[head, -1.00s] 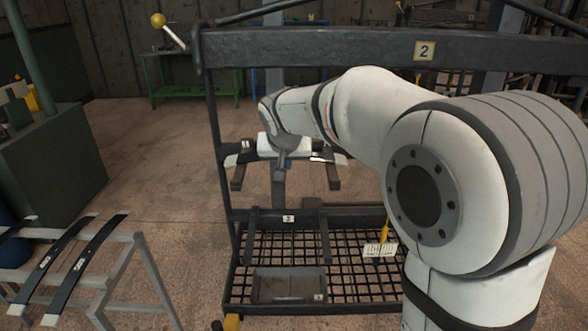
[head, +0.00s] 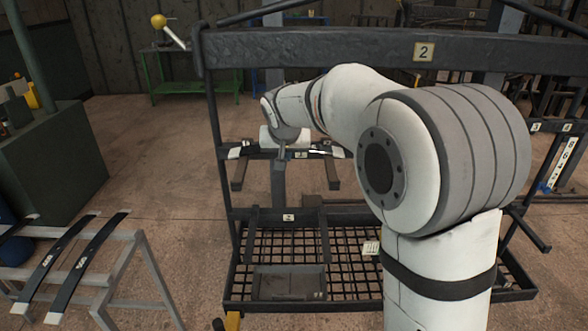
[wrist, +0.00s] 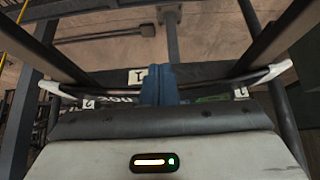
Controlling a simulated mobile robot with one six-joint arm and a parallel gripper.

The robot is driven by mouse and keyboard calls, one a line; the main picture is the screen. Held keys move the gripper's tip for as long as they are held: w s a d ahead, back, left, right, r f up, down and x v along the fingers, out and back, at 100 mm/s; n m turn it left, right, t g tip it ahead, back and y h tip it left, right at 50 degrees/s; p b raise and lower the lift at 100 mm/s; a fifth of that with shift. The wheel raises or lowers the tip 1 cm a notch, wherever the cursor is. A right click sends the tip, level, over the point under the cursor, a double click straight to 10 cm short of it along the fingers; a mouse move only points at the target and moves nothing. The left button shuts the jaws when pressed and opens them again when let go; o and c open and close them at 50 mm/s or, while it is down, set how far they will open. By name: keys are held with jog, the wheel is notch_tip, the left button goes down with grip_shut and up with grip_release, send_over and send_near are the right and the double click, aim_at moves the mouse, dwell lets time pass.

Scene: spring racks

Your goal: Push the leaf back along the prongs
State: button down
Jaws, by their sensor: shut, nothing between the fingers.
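The leaf (head: 310,152) is a dark, slightly curved strip with white ends. It lies across two dark prongs, the left prong (head: 239,176) and the right prong (head: 332,174), close to the rack's crossbar. In the wrist view its white ends show at left and right, and its lettered middle (wrist: 112,101) is partly covered. My gripper (wrist: 160,84) is shut and empty at the leaf's middle; it also shows small in the head view (head: 283,153). It looks right against the leaf, but I cannot tell whether they touch.
The rack's top beam (head: 310,48), marked 2, spans above my arm. A mesh shelf (head: 345,270) with a dark tray (head: 289,283) lies below the prongs. A grey stand (head: 115,285) holding other leaves is at left. Open floor (head: 165,150) lies between.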

jog(key=shift+s+a+b, duration=0.1)
jog(key=shift+s+b, duration=1.65)
jog(key=shift+s, duration=1)
jog(key=s+d+f+g, duration=0.1)
jog(key=s+d+f, duration=0.2)
jog(key=s, duration=0.6)
jog(key=s+d+f+g, duration=0.1)
jog(key=s+d+f, duration=0.2)
jog(key=s+d, duration=0.3)
jog(key=s+d+f+g, duration=0.1)
jog(key=s+d+f, duration=0.3)
jog(key=s, duration=0.9)
jog(key=shift+s+d+g, duration=0.4)
jog(key=shift+d, duration=0.4)
